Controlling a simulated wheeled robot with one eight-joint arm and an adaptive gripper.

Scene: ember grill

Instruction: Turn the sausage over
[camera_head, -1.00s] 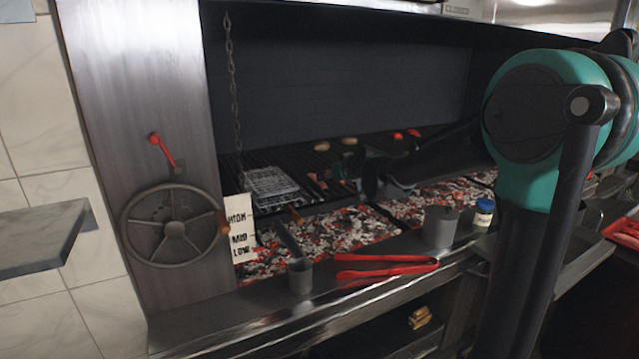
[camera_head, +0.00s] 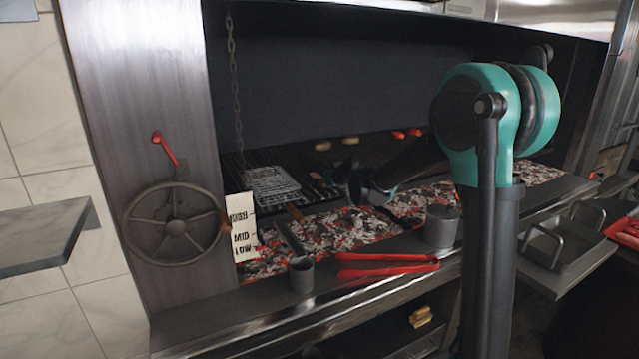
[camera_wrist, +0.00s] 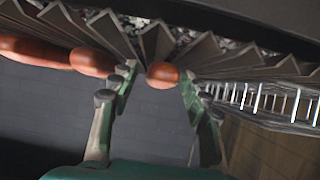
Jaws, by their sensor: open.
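In the wrist view, a reddish-brown sausage (camera_wrist: 162,75) rests on the dark grill bars (camera_wrist: 205,50), its rounded end showing between my two fingertips. Two more sausages lie in line to its left, a middle one (camera_wrist: 92,62) and a longer one (camera_wrist: 30,50) at the picture's edge. My gripper (camera_wrist: 157,82) is open, one green finger on each side of the sausage; I cannot tell whether either touches it. In the head view my gripper (camera_head: 338,174) is small and dark, low over the grill, and the sausages are hard to make out there.
A wire grill basket (camera_head: 272,184) lies left of my gripper; its wires (camera_wrist: 270,100) show close by in the wrist view. Glowing coals (camera_head: 340,225) lie in front. Red tongs (camera_head: 385,267), a metal cup (camera_head: 301,276) and a grey pot (camera_head: 441,226) stand along the front ledge.

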